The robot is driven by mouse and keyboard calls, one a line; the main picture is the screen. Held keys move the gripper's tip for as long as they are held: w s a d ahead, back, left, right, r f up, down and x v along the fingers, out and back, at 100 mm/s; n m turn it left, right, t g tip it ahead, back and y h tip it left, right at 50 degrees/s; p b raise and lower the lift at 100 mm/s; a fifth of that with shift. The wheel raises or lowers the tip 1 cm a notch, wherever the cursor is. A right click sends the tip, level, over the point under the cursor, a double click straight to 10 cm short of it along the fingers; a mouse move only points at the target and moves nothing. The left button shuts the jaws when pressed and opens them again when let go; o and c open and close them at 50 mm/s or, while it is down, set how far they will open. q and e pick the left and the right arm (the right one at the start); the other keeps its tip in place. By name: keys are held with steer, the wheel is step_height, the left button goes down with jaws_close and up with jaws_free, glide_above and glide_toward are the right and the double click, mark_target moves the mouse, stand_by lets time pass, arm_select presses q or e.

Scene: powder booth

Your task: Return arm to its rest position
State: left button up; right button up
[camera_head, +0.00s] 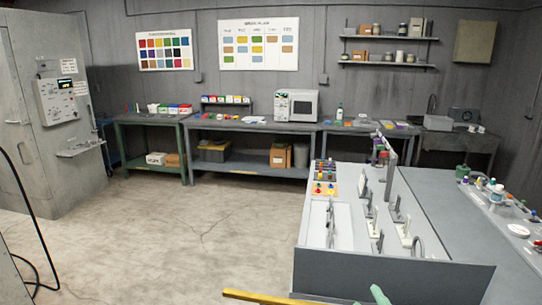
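Neither of my grippers can be made out in the head view, and no arm of mine is clearly seen. A teal piece (380,295) is cut off by the bottom edge, and I cannot tell what it belongs to. A grey workstation (390,272) with upright racks and small pale parts stands at the right front.
A yellow bar (262,297) runs low at the bottom edge. A grey cabinet (40,150) stands left, with a black cable (25,200) nearby. The middle floor is clear.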

steer(key=s+f+m+g, duration=0.5)
steer(key=s+f+g, duration=0.2)
steer(key=s+f, duration=0.5)
steer(key=s+f+m+g, duration=0.5)
steer(key=s+f, duration=0.4)
steer(key=s, duration=0.5)
step_height(320, 180, down, 32)
steer(key=s+f+n+g+b, duration=0.1)
steer(key=s+g+b, duration=0.15)
steer(key=b, duration=0.35)
steer(key=s+d+f+g+b, duration=0.1)
steer(key=s+f+b, duration=0.3)
steer(key=s+f, duration=1.1)
step_height(320, 180, down, 3)
steer(key=shift+s+d, duration=0.35)
steer(key=shift+d, duration=0.5)
